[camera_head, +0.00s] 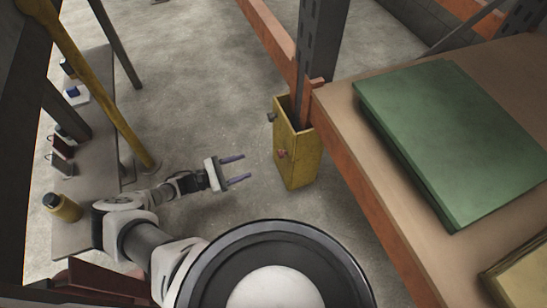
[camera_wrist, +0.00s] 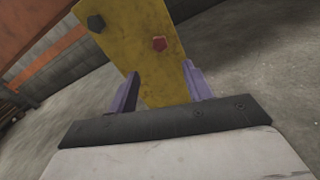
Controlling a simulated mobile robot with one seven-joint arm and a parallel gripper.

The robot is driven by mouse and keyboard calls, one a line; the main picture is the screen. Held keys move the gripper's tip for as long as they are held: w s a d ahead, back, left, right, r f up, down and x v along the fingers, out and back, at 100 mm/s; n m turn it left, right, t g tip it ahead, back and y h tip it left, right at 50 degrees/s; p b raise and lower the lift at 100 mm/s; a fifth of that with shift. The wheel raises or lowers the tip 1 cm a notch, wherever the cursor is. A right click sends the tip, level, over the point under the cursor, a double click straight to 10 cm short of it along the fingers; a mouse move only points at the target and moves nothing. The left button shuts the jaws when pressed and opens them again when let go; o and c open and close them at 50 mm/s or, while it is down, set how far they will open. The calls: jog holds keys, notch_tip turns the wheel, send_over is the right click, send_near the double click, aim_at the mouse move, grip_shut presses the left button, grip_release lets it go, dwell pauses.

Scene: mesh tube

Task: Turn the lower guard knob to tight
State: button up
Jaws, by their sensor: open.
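The yellow post guard (camera_head: 300,160) stands on the floor around the foot of a rack upright. A red knob (camera_head: 282,153) sits lower on its near face, and a dark grey knob (camera_head: 271,117) sits higher at its left edge. In the wrist view the guard's yellow face (camera_wrist: 135,65) is ahead, with the red knob (camera_wrist: 159,44) just beyond and between the fingertips and the dark knob (camera_wrist: 96,23) at the upper left. My gripper (camera_head: 235,168) is open and empty, left of the guard and apart from the red knob. Its purple fingers (camera_wrist: 160,72) point toward the guard. The knobs' tightness cannot be told.
An orange-edged shelf (camera_head: 335,130) with a green box (camera_head: 455,130) is right of the guard. A grey bench (camera_head: 95,170) with a yellow bottle (camera_head: 62,207) and small items runs along the left. A yellow pole (camera_head: 100,90) leans there. Floor between is clear.

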jog(key=b+x, duration=0.2)
jog(key=x, duration=1)
jog(key=shift+d, duration=0.4)
jog(key=shift+w+r, duration=0.1)
jog(key=shift+w, duration=0.05)
jog(key=shift+c, duration=0.3)
jog(key=c, duration=0.9)
